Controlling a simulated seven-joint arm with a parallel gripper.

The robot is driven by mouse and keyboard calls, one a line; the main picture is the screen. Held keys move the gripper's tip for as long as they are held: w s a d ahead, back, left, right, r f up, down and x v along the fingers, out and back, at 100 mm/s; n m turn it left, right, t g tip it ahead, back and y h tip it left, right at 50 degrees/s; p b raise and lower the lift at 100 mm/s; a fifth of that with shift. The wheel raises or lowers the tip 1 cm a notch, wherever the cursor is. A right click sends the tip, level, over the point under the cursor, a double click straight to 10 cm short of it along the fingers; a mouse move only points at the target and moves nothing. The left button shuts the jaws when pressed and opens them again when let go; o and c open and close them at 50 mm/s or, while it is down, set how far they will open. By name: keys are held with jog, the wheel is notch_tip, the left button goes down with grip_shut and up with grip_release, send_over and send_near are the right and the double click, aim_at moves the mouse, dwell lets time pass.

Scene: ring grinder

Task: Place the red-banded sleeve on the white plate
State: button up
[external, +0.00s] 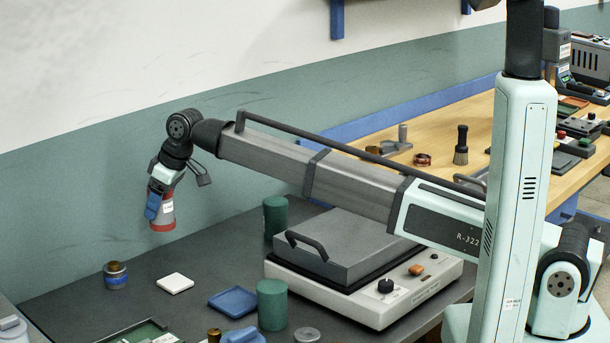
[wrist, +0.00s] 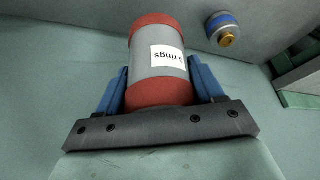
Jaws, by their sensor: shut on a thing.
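The red-banded sleeve (external: 160,210) is a grey cylinder with red ends and a white label. In the wrist view the sleeve (wrist: 157,65) stands between my two blue fingers, its label text upside down. My gripper (external: 154,206) is shut on the sleeve, also in the wrist view (wrist: 160,88), and holds it in the air above the dark bench, slightly tilted. The white plate (external: 175,283) is a small flat square on the bench, below the sleeve and a little to its right in the external view. Nothing lies on it. I cannot see the plate in the wrist view.
A small blue-banded brass-topped cylinder (external: 116,275) stands left of the plate; it also shows in the wrist view (wrist: 222,30). A blue tray (external: 232,301), green cylinders (external: 271,304) and a grey-lidded machine (external: 350,270) are to the right. A green tray (external: 150,330) lies in front.

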jog(key=s+r+n, duration=0.1)
jog(key=s, duration=0.7)
jog(key=m, duration=0.1)
send_over(173, 281)
jog(key=shift+f, duration=5)
jog(key=shift+f, duration=0.1)
jog(key=o, duration=1.1)
jog(key=shift+c, duration=0.2)
jog(key=v, duration=1.2)
